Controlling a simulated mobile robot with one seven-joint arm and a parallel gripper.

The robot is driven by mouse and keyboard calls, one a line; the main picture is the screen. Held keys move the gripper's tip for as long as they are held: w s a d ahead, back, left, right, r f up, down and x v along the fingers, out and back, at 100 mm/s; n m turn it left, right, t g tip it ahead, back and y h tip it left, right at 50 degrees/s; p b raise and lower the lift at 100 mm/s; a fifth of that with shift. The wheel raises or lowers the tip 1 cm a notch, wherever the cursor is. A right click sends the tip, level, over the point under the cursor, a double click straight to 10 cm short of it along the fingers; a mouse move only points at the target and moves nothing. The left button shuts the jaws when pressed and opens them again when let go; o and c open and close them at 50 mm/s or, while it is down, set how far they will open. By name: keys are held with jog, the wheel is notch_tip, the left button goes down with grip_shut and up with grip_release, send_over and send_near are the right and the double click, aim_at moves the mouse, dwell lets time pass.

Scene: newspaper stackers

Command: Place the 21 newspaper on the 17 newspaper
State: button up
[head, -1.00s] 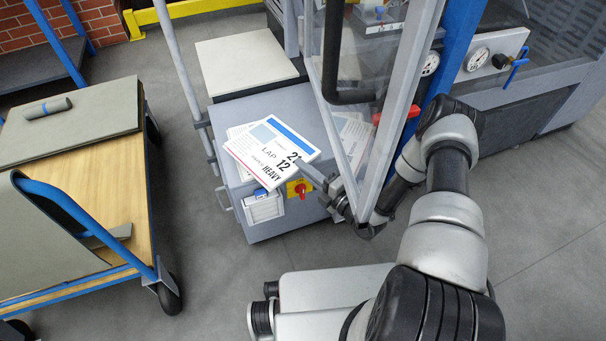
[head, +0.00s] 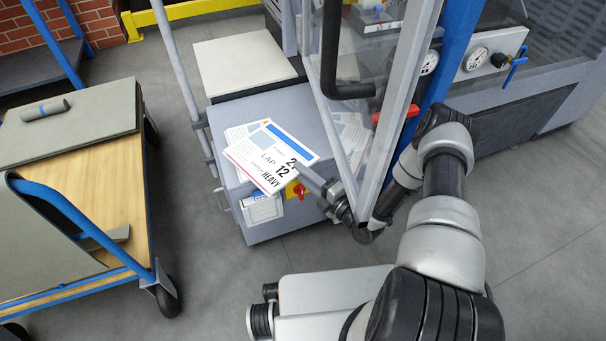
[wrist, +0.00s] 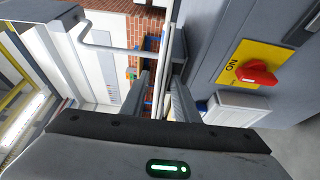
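A newspaper (head: 268,153) with a blue band, "LAP", "HEAVY", "12" and a large "2" shows in the head view; the digit after the 2 is unclear. My gripper (head: 305,172) is at its right edge. In the wrist view, my gripper (wrist: 166,97) has its fingers on both sides of a thin pale edge (wrist: 162,75), apparently this newspaper seen edge-on. The newspaper lies over the front part of a grey cabinet top; I cannot tell whether it touches. Another newspaper (head: 232,133) is mostly hidden beneath it, its number not readable.
The grey cabinet (head: 225,113) has a red knob (head: 299,190) on its front. A transparent-panelled door frame (head: 395,110) stands close right of my gripper.

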jog(key=p+v, duration=0.2)
jog(key=v, duration=1)
dwell(1.0)
